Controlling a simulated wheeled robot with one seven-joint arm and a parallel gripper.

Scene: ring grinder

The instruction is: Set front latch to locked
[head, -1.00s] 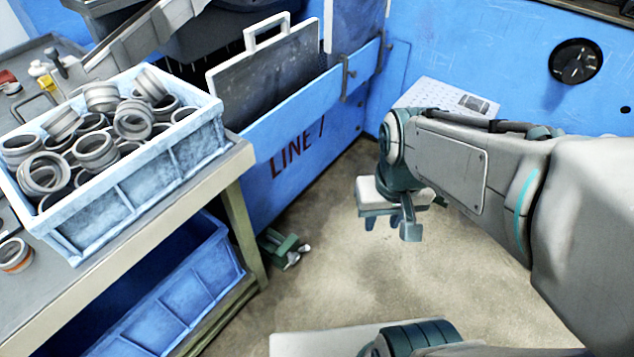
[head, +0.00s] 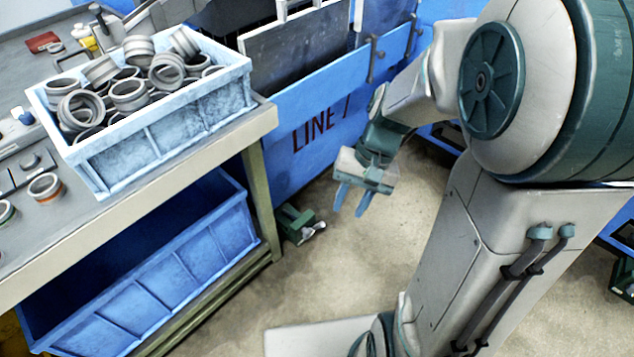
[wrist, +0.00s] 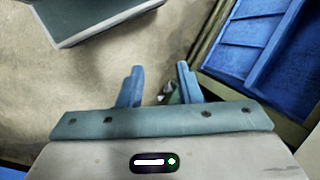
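Two dark latch-like fittings sit along the top edge of the blue LINE 7 panel (head: 320,135) in the head view. One is nearer (head: 373,60) and one is farther right (head: 411,36). I cannot tell for certain which is the front latch, or its setting. My gripper (head: 350,206) points down over the floor, in front of the panel and below the fittings, clear of both. In the wrist view its two blue fingers (wrist: 160,72) are apart with nothing between them. No latch shows in the wrist view.
A light blue crate of metal rings (head: 165,125) stands on the workbench (head: 150,225) at left, with loose rings beside it. A blue bin (head: 165,280) is on the shelf below. A green object (head: 297,224) lies by the bench leg.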

